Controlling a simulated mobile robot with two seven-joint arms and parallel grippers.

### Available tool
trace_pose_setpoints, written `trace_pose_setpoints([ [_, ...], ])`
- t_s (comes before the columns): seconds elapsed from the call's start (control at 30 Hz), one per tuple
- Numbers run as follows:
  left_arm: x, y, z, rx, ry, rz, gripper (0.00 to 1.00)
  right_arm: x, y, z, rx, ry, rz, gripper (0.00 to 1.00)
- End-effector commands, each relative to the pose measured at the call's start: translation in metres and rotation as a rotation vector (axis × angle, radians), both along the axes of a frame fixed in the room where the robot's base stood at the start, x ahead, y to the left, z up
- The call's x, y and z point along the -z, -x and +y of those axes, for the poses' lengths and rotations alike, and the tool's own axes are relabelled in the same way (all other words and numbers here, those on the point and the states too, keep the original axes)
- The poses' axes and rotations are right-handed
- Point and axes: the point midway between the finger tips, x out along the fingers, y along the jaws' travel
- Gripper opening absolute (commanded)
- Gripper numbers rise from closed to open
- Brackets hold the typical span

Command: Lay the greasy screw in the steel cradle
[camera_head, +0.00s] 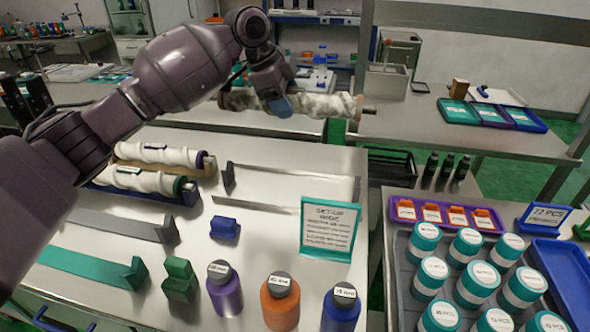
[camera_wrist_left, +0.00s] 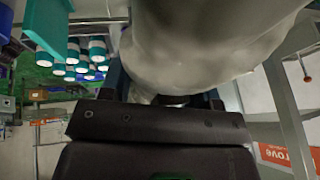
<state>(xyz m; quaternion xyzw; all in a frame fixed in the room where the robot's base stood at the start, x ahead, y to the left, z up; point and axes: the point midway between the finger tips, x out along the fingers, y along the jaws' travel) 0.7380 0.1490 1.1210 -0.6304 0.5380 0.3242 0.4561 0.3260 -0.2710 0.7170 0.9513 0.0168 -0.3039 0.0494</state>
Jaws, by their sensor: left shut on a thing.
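My left gripper (camera_head: 279,104) is shut on a long screw (camera_head: 325,106) with pale flights and brownish smears, the greasy screw. It holds the screw roughly level above the far side of the table. The screw (camera_wrist_left: 200,45) fills the top of the left wrist view, close above the dark gripper body. A bare steel cradle (camera_head: 290,207) with upright end plates stands empty on the table, below and nearer than the screw. A grey cradle (camera_head: 120,226) to its left is also empty. My right gripper is not in view.
Two white screws (camera_head: 160,154) lie in holders at the left. A green cradle (camera_head: 85,268), a blue block (camera_head: 224,228), a sign (camera_head: 329,229) and several bottles (camera_head: 281,304) stand nearer. A tray of teal-lidded jars (camera_head: 467,243) is at the right.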

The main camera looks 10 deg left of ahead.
Motion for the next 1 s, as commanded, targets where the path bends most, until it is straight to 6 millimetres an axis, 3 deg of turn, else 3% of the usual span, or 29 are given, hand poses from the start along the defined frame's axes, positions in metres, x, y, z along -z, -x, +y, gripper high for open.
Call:
trace_pose_setpoints([
  [0.17,0.004,0.000,0.000,0.001,0.001,-0.004,0.11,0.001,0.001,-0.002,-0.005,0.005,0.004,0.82],
  [0.7,0.110,0.000,0.000,0.000,0.000,-0.001,0.11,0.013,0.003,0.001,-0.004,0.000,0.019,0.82],
  [1.0,0.139,0.000,0.000,0.000,0.002,-0.006,0.11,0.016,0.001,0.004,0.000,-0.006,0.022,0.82],
])
